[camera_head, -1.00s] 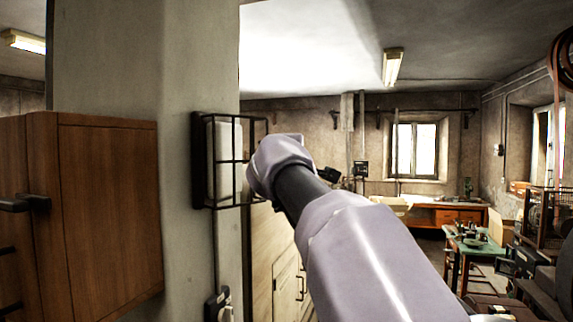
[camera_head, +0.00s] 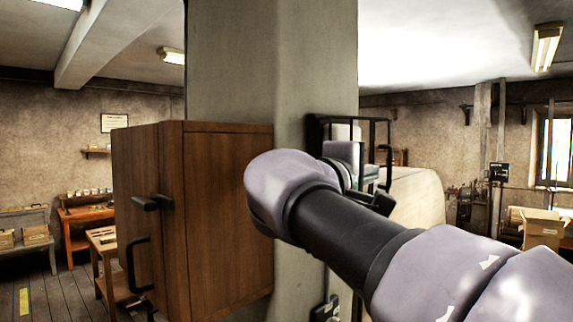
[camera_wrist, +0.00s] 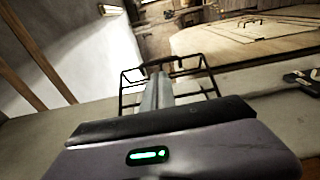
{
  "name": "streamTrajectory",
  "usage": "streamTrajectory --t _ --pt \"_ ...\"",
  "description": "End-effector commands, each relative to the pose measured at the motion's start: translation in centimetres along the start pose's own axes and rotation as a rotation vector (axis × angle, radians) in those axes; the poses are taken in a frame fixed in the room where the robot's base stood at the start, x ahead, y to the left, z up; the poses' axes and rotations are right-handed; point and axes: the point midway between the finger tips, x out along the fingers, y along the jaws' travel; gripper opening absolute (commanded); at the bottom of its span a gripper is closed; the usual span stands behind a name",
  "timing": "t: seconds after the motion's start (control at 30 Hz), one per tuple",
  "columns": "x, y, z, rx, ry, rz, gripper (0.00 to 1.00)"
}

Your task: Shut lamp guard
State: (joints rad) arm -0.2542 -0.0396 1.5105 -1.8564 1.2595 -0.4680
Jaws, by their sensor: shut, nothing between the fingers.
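The lamp guard (camera_head: 381,126) is a black wire cage on the pale pillar, right of centre in the head view. Its bars stand out to the right of the pillar; my wrist covers its lower part, and I cannot tell how far its hinged side is open. In the wrist view the guard (camera_wrist: 121,88) is a thin black frame around my fingers. My gripper (camera_wrist: 157,78) is shut and empty, with its grey fingers reaching in front of or into the frame. I cannot tell whether they touch it. In the head view my wrist mostly hides the gripper.
A wooden cabinet (camera_head: 222,220) with black handles hangs on the pillar (camera_head: 265,70), close to the left of my arm. A switch box (camera_head: 325,308) sits low on the pillar. Benches (camera_head: 85,215) stand far left, and a cardboard box (camera_head: 542,228) far right.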

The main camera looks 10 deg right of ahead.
Motion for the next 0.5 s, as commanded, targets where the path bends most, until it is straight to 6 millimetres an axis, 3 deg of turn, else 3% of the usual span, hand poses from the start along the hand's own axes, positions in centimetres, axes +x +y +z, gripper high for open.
streamTrajectory --t 0.2,0.5 --pt "4.6 0.3 0.1 -0.001 -0.003 -0.001 0.0" --pt "7.5 0.0 0.0 0.001 0.001 -0.001 0.0"
